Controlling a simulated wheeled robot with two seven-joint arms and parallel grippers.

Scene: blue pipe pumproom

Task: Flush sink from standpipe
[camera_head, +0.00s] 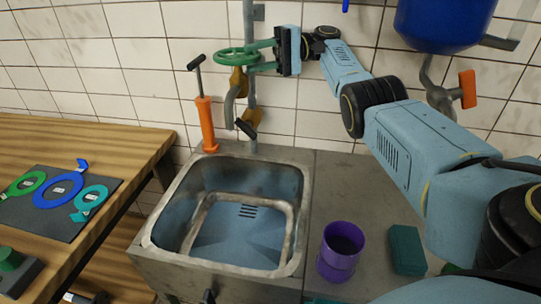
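The grey standpipe (249,20) rises against the tiled wall behind the sink. It carries a green handwheel (229,57), a brass valve body (238,80) and a grey down-curved spout (230,108). The metal sink (165,222) stands below, with a slotted drain (248,211) in its bluish basin. I cannot tell whether water stands in it; no stream shows at the spout. My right gripper (257,56) is at the right side of the handwheel. Its two fingers are apart, one above the other in the picture; whether they clamp the rim is unclear. My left gripper is out of view.
An orange hand pump (206,125) stands behind the sink's left corner. A purple cup (340,251) and a green block (406,250) are on the counter right of the sink. A wooden bench (110,139) with coloured rings is left. A blue tank (443,22) hangs upper right.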

